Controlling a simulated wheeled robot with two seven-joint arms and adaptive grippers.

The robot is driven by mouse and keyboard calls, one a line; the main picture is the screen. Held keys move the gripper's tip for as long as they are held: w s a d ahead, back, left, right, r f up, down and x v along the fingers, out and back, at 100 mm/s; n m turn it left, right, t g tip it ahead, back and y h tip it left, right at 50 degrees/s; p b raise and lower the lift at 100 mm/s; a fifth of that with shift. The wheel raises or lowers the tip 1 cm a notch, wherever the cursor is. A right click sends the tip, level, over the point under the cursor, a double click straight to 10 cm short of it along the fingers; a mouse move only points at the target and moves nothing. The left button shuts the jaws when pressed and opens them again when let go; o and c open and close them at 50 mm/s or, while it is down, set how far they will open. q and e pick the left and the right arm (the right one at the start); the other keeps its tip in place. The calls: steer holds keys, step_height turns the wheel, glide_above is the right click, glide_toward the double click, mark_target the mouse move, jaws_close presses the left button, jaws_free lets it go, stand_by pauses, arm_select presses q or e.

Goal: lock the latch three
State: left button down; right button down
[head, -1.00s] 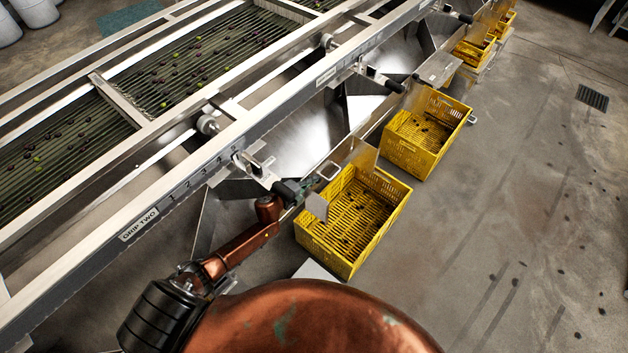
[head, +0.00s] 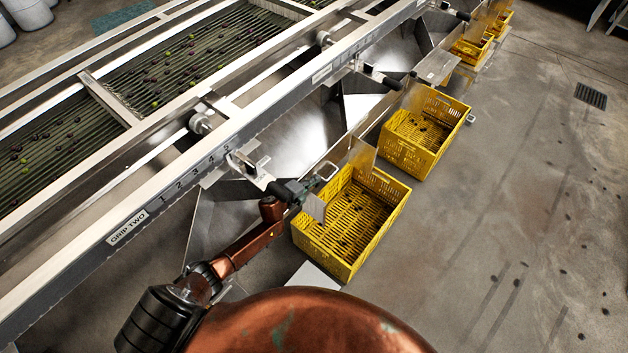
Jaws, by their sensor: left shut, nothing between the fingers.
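My left gripper (head: 299,190) is shut and empty, at the end of my copper-coloured arm. The near latch sits on the steel rail by the end of the printed number scale. A farther latch with a black grip (head: 383,80) sits up the rail, beside a small label too blurred to read. The near label (head: 128,228) reads "GRIP TWO". My right gripper is out of view.
The sizer's steel rail (head: 225,135) runs diagonally, with olives on the rollers (head: 165,75) behind it. A yellow crate (head: 375,245) stands just right of my gripper, and another crate (head: 440,160) beyond.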

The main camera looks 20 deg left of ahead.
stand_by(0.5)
arm_select(q)
steer(key=v, duration=1.2)
steer(key=shift+w+d, duration=0.1)
